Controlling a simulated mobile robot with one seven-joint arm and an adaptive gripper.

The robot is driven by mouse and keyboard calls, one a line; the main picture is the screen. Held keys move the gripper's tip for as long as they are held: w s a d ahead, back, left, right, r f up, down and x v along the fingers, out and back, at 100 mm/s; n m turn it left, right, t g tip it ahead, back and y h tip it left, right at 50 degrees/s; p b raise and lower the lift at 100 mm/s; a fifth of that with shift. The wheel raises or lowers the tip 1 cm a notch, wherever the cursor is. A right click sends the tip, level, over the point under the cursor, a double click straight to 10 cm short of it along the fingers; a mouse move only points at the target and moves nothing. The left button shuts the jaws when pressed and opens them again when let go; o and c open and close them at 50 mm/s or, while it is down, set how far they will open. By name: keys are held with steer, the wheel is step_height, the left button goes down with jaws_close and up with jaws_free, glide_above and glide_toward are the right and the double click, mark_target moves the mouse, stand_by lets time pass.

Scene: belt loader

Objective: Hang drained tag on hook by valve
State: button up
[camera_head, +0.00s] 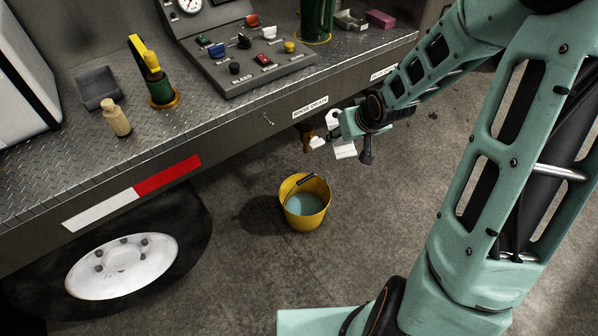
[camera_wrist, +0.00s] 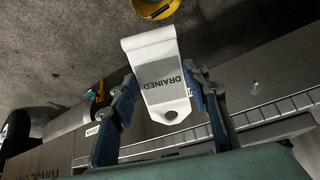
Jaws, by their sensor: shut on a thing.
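My gripper (camera_wrist: 165,90) is shut on the white drained tag (camera_wrist: 160,84), with one finger at each side edge. The tag's dark "DRAINED" lettering and the hole near one end face the wrist camera. In the head view, my gripper (camera_head: 340,128) is beside the truck bed's side, and white parts of the tag (camera_head: 345,150) show below it. A brownish valve (camera_head: 307,137) hangs under the bed edge, just left of my gripper. A small hook-like piece (camera_head: 267,119) is on the side panel, left of the valve. I cannot tell whether it is the tag's hook.
A yellow bucket (camera_head: 305,215) holding pale liquid stands on the floor below the valve. The bed's side panel (camera_head: 235,133) borders the space at left. A control panel (camera_head: 240,65) and several loose items sit on the deck above. The floor around the bucket is clear.

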steer(key=s+a+f+n+t+y+b, duration=0.2)
steer(key=a+f+n+t+y+b, duration=0.45)
steer(key=a+b, duration=0.75)
steer(key=w+a+f+m+g+b, duration=0.1)
steer(key=w+a+f+m+b, duration=0.1)
steer(key=w+b, duration=0.3)
steer(key=shift+w+a+f+g, duration=0.4)
steer(key=shift+w+a, duration=0.3)
steer(key=shift+w, duration=0.95)
steer(key=shift+m+h, duration=0.25)
steer(key=o, duration=1.2)
